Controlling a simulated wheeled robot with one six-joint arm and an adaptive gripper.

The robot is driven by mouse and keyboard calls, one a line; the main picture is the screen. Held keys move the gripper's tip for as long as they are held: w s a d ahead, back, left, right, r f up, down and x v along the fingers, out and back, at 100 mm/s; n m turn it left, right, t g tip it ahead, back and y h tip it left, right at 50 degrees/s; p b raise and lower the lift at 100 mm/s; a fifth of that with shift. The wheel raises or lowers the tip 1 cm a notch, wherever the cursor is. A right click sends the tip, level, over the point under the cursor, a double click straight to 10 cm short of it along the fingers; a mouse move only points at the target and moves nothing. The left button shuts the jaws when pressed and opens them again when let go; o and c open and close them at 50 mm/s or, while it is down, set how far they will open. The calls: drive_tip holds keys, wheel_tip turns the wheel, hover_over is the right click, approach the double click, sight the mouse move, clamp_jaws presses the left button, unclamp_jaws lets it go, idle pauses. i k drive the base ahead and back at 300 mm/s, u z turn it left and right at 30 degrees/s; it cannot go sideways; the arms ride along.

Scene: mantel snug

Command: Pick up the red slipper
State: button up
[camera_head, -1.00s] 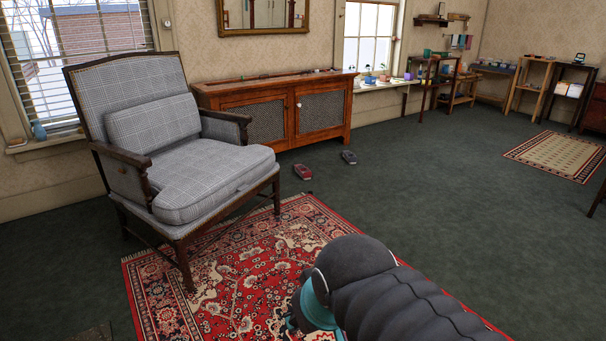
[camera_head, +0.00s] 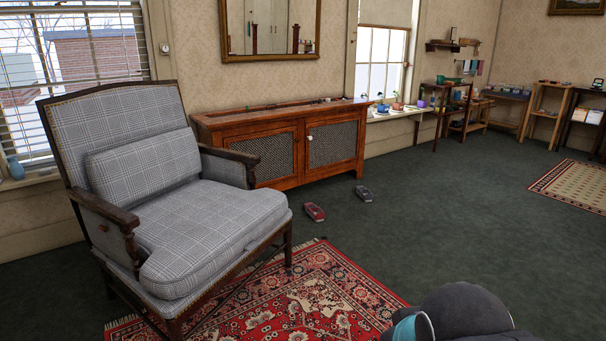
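The red slipper (camera_head: 314,212) lies on the dark green carpet in front of the wooden cabinet, just beyond the far edge of the patterned rug. A grey slipper (camera_head: 364,193) lies to its right and a little farther back, apart from it. Part of my arm shows at the bottom right edge, well short of the slippers. My gripper's fingers are not visible.
A checked armchair (camera_head: 190,220) stands at the left, partly on the red rug (camera_head: 310,300). The wooden cabinet (camera_head: 285,145) stands against the wall behind the slippers. The carpet (camera_head: 450,215) to the right of the slippers is clear.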

sight(314, 210)
drive_tip(key=z, duration=0.55)
drive_tip(key=i, duration=2.4)
drive_tip(key=u, duration=0.4)
drive_tip(key=i, duration=1.55)
drive_tip(key=u, duration=0.6)
